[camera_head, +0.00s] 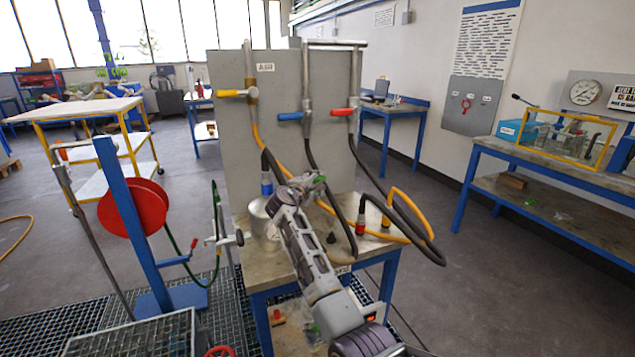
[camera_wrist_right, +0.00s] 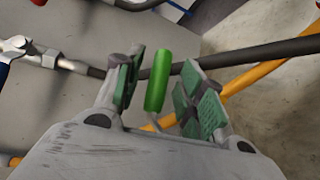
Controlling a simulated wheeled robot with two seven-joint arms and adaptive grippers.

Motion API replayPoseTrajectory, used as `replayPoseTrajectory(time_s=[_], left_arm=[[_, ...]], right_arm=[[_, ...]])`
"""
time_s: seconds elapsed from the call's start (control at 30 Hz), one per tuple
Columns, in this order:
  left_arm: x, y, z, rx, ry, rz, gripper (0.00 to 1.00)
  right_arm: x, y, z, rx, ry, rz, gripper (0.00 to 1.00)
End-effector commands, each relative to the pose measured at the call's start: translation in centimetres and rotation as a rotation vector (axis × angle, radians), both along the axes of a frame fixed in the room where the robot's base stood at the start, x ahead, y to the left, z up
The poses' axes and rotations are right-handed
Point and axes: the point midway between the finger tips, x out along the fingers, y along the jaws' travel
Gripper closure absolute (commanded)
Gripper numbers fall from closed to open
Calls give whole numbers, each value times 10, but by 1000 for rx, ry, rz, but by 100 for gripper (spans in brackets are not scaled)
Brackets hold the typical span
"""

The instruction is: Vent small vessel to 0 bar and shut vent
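My right gripper (camera_head: 307,184) is at the end of the arm that reaches up over the front bench. In the right wrist view its two green-padded fingers (camera_wrist_right: 165,92) are apart. A green handle (camera_wrist_right: 157,80) stands between them, closer to the left finger; I see a gap on its right side. Whether it touches the left pad is unclear. A silver vessel (camera_head: 259,217) with a blue fitting (camera_head: 266,186) stands on the bench, partly hidden by my right arm. No pressure reading on it is legible. My left gripper does not show.
A grey panel (camera_head: 280,72) behind carries yellow (camera_head: 231,93), blue (camera_head: 290,116) and red (camera_head: 343,112) valve handles. Black and orange hoses (camera_head: 407,229) loop around the bench's right side. A red reel (camera_head: 133,208) stands left; a gauge (camera_head: 585,92) is on the right.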

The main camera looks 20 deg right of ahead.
Motion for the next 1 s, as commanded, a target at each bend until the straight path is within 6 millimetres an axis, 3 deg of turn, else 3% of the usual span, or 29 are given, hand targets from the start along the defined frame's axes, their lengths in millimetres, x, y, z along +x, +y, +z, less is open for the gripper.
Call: replayPoseTrajectory(time_s=[0.7,1.0], left_arm=[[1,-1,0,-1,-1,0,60],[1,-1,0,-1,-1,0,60]], right_arm=[[-60,62,10,1,1,0,60],[-72,75,13,2,1,-1,60]])
